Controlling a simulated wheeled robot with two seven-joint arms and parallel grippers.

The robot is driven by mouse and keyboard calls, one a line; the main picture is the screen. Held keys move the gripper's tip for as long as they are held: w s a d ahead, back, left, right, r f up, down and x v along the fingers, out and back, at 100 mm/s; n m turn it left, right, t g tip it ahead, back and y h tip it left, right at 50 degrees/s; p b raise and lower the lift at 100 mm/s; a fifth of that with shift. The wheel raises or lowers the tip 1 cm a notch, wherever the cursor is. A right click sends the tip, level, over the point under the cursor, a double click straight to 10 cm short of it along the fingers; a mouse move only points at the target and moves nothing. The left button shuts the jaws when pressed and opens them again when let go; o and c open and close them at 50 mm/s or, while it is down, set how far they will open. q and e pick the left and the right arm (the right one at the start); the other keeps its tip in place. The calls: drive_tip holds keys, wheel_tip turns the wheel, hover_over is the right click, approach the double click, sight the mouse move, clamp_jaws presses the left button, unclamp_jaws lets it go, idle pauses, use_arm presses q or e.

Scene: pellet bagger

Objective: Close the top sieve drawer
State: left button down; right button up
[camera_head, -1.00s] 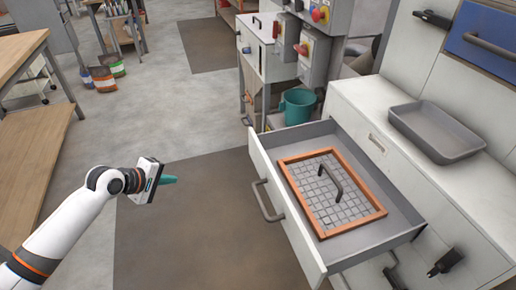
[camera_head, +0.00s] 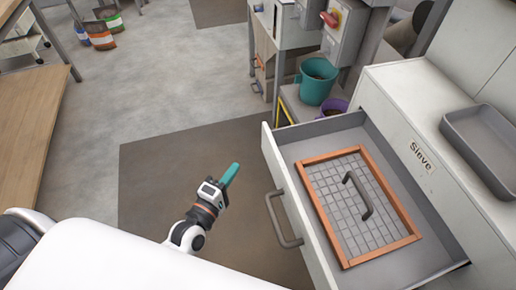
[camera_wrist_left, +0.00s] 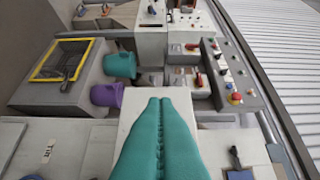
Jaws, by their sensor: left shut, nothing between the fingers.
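The sieve drawer (camera_head: 292,228) stands pulled out of the white cabinet (camera_head: 400,110) in the head view. A wood-framed sieve (camera_head: 348,225) with a dark handle lies inside it. The drawer front carries a grey bar handle (camera_head: 280,222). The cabinet bears a "Sieve" label (camera_head: 422,157) above the drawer opening. My left gripper (camera_head: 231,174) has teal fingers and is shut and empty, to the left of the drawer front and apart from it. Its teal fingers (camera_wrist_left: 160,135) also show shut in the left wrist view. My right gripper is not in view.
A grey tray (camera_head: 485,145) sits on the cabinet top. A teal bucket (camera_head: 317,82) and a purple bucket (camera_head: 333,107) stand behind the drawer's far end. A brown floor mat (camera_head: 160,185) lies clear left of the drawer. A wooden bench (camera_head: 28,125) is at far left.

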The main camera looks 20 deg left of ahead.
use_arm(q)
drive_tip(key=w+d, duration=0.1)
drive_tip(key=w, duration=0.1)
drive_tip(key=w+d, duration=0.1)
drive_tip(key=w, duration=0.2)
drive_tip(key=w+d+p, duration=0.1)
drive_tip(key=w, duration=0.2)
drive_tip(key=shift+d, duration=0.3)
drive_tip(key=shift+w+d, duration=0.15)
drive_tip(key=shift+d, duration=0.1)
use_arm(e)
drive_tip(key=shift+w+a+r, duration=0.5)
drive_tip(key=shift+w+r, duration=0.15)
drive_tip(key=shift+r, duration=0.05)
use_arm(q)
drive_tip(key=shift+d, duration=0.1)
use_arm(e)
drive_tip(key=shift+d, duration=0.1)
